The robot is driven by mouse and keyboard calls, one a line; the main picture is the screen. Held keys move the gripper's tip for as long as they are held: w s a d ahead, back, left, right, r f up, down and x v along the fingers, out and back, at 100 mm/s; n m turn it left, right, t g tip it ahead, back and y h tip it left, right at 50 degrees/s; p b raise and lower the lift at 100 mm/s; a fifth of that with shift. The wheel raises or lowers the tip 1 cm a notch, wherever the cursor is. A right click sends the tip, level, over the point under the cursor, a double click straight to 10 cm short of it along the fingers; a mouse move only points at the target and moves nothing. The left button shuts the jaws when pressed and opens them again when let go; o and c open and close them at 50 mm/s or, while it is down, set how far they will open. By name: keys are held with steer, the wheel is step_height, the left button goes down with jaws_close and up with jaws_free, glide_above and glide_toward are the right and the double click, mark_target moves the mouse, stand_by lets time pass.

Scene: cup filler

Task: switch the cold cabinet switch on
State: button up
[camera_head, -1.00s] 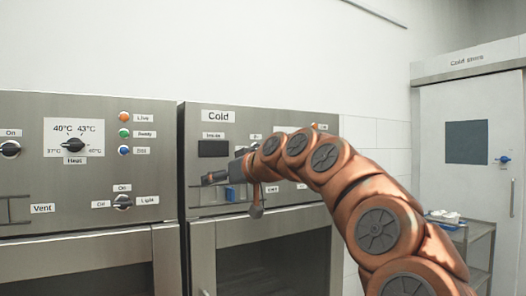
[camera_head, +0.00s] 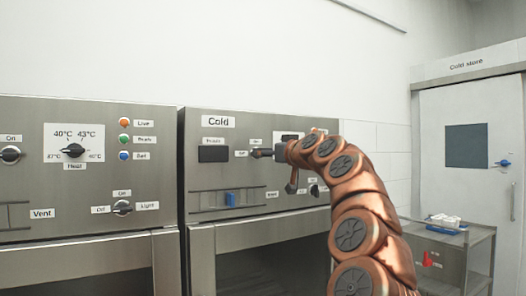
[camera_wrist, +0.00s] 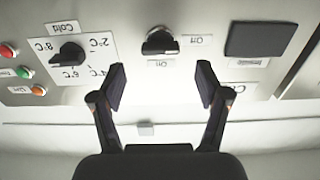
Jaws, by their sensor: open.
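The cold cabinet (camera_head: 218,121) is a steel panel marked "Cold". Its switch (camera_wrist: 160,42) is a black knob in the upside-down wrist view. The knob's bar lies level, in line with the "Off" label (camera_wrist: 197,40); the "On" label (camera_wrist: 162,63) is below it in that picture. My gripper (camera_wrist: 162,84) is open and empty, with the switch between its two fingers in the picture but apparently farther off.
A temperature dial (camera_wrist: 70,55) and coloured lights (camera_wrist: 38,89) sit beside the switch. A dark display (camera_head: 213,154) is left of my gripper, and a blue slider (camera_head: 230,199) is below. Another cabinet (camera_head: 80,200) stands left. A trolley (camera_head: 450,260) is at right.

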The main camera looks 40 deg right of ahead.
steer(key=shift+w+d+p, duration=0.15)
steer(key=shift+w+p, duration=0.6)
steer(key=shift+w, duration=1.25)
steer(key=c, duration=1.2)
